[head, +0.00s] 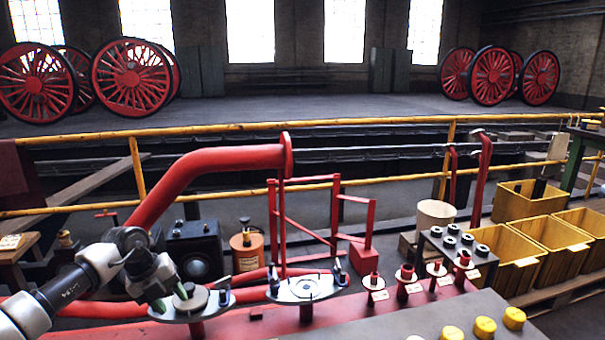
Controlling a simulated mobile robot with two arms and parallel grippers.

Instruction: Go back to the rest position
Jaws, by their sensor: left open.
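My left arm comes in from the lower left. Its gripper (170,298) is open, with green-tipped fingers pointing down over the left round metal flange plate (190,311). A grey disc or cap (195,298) sits on that plate close to the fingers; I cannot tell whether they touch it. A second round metal flange plate (303,289) stands to the right, apart from the gripper. My right gripper is not in view.
A thick red pipe (200,168) rises behind the arm. A black box (193,248) and an orange canister (246,248) stand beyond the plates. Small red valve parts (404,282), a black rack (458,257) and yellow crates (545,245) are right. Yellow railings (300,124) cross behind.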

